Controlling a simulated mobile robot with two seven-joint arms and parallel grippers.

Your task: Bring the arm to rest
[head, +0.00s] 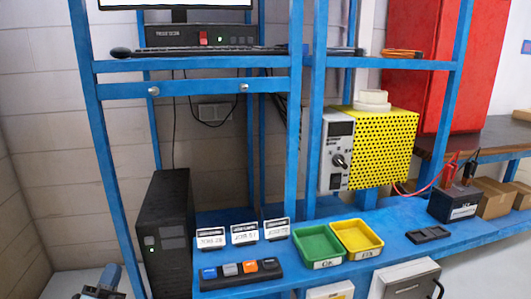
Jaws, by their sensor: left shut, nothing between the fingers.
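My left gripper (106,279) shows at the bottom left corner, only partly in the frame. It is shut and empty, low in front of the blue bench frame and left of the black tower unit. It touches nothing that I can see. Most of my left arm is cut off by the bottom edge. My right gripper is not in view.
On the bench are a green tray (319,261), a yellow tray (374,253), a button strip (240,274) and a black battery (453,203). Open floor shows at lower left.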

